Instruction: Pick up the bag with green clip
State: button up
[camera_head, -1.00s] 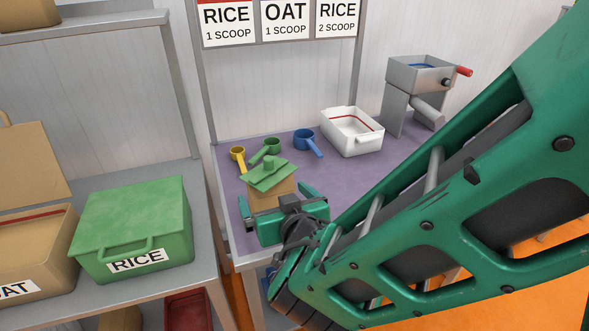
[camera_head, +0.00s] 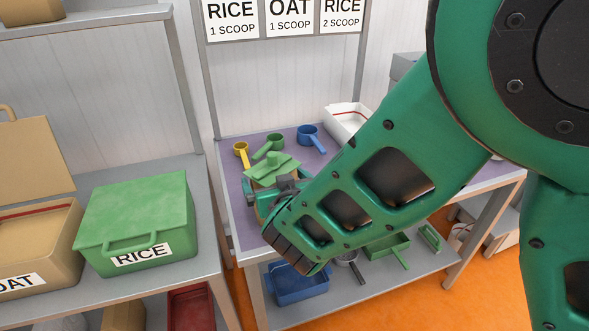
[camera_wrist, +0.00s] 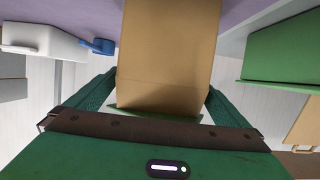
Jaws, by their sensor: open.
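The tan bag stands on the purple table top (camera_head: 230,195), closed at its top by a green clip (camera_head: 272,166). In the head view my gripper (camera_head: 272,190) is low at the bag, and my arm hides most of the bag's front. In the wrist view the bag (camera_wrist: 168,55) fills the space between the two fingers of my gripper (camera_wrist: 163,88). The fingers are open, one on each side of the bag. Whether either finger touches it I cannot tell. A thin strip of the green clip (camera_wrist: 190,117) shows at the bag's end near the palm.
Yellow (camera_head: 241,150), green (camera_head: 270,144) and blue (camera_head: 309,134) scoops lie behind the bag. A white bin (camera_head: 347,120) stands further right, partly hidden by my arm. The green RICE box (camera_head: 135,220) is on the left table. A blue tray (camera_head: 297,287) sits on the shelf below.

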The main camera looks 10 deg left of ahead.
jog(key=c, duration=1)
jog(key=shift+c, duration=0.2)
jog(key=shift+r, duration=0.2)
